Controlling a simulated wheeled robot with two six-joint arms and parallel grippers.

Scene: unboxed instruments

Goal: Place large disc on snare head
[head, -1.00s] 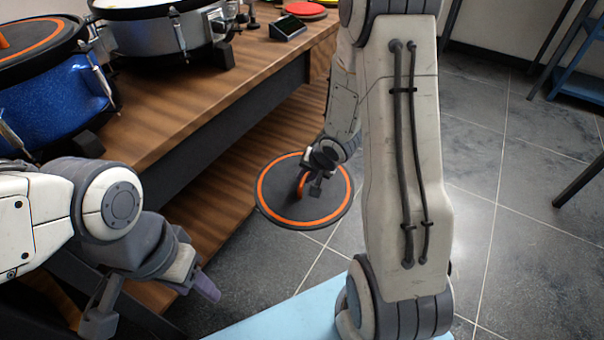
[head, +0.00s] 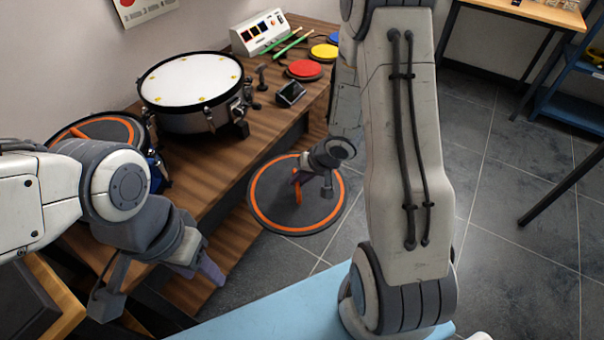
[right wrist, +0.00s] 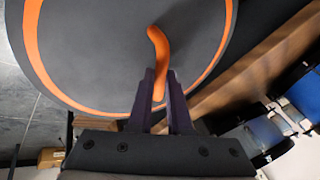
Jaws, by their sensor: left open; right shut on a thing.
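The large disc (head: 270,205) is dark grey with an orange ring and an orange handle. My right gripper (head: 298,180) is shut on that handle and holds the disc in the air off the table's front edge. In the right wrist view the fingers (right wrist: 160,90) pinch the orange handle, with the disc (right wrist: 100,50) behind them. The snare drum stands on the table, up and left of the disc, its white snare head (head: 192,78) bare. My left gripper (head: 158,285) is open and empty at the lower left, apart from the disc.
Another dark disc with an orange ring (head: 105,130) lies on a blue drum, partly behind my left arm. A small black box (head: 291,93), a red pad (head: 304,69), green sticks (head: 288,43) and a white module (head: 259,33) are right of the snare. Wood between is clear.

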